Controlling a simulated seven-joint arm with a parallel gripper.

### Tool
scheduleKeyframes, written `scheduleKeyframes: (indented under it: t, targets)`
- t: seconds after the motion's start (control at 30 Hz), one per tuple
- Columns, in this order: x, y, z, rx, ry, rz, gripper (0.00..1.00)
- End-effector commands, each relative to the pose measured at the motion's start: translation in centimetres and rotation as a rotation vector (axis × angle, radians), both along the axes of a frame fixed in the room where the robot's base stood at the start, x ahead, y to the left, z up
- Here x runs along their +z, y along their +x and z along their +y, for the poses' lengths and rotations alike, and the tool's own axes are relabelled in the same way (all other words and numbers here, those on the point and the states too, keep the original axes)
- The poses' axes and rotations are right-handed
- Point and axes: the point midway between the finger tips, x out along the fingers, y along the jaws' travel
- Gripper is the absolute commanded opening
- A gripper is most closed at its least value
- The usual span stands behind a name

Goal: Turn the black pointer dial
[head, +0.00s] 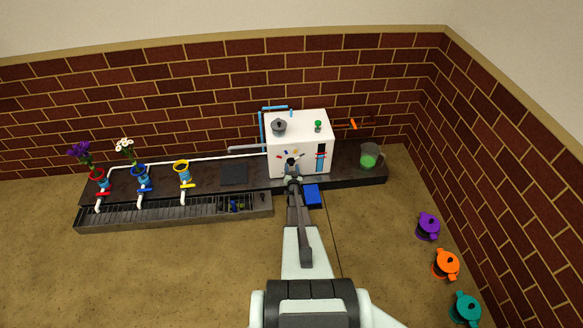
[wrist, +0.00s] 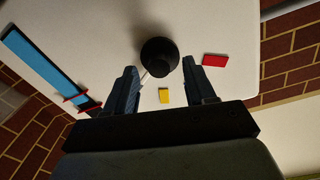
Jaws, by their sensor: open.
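The black pointer dial (wrist: 159,57) is a round dark knob on the front face of the white box (head: 285,133). In the wrist view it sits just ahead of and between my open fingertips (wrist: 160,72), with a small gap on each side. A red mark (wrist: 214,60) and a yellow mark (wrist: 164,96) lie around the dial. In the head view my gripper (head: 291,172) is at the box front and largely covers the dial.
A blue level strip (wrist: 43,65) with red clips is beside the dial. A grey knob (head: 279,127) and a green knob (head: 318,126) are on the box top. A green-filled jug (head: 369,157) stands right of the box; a blue block (head: 312,194) is below.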

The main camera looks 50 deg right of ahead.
Motion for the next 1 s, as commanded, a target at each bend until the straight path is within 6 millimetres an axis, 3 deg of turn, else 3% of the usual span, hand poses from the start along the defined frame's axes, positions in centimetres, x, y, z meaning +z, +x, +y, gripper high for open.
scheduleKeyframes:
  t: [0.13,0.43,1.0]
  targets:
    - [-0.06,0.91,-1.01,0.000,-0.001,-0.001,0.55]
    - [0.03,1.03,-1.13,0.000,0.000,0.000,0.55]
    - [0.02,1.02,-1.10,0.000,0.000,0.000,0.00]
